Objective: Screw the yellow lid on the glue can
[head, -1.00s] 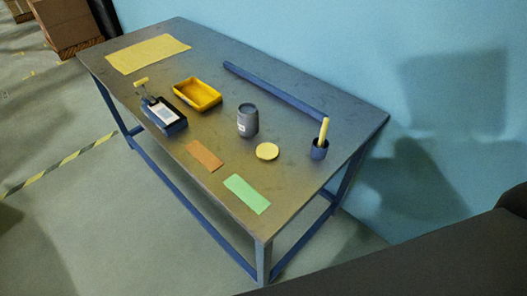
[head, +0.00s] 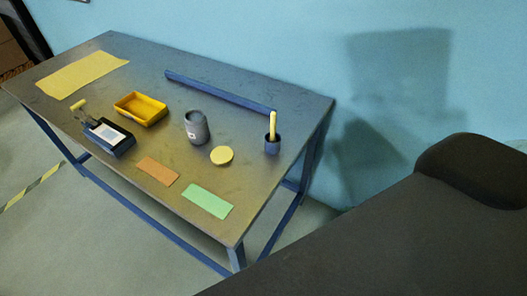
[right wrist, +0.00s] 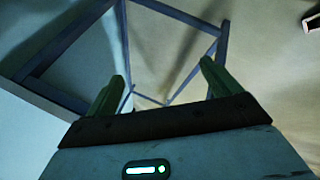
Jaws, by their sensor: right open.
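The glue can (head: 197,128) is a grey cylinder with a small white label, standing upright on the table. The round yellow lid (head: 222,155) lies flat on the table just right of the can and nearer the front edge, apart from it. My right gripper (right wrist: 160,88) shows in the right wrist view with its two green fingers spread wide and nothing between them. It is away from the can and lid, with the table's blue legs and the floor beyond it. My left gripper is in no view.
On the table (head: 100,150) are a yellow tray (head: 141,109), a blue box with a label (head: 110,138), an orange card (head: 158,171), a green card (head: 207,201), a blue cup (head: 272,145) holding a yellow stick, and a blue bar (head: 215,91) along the back.

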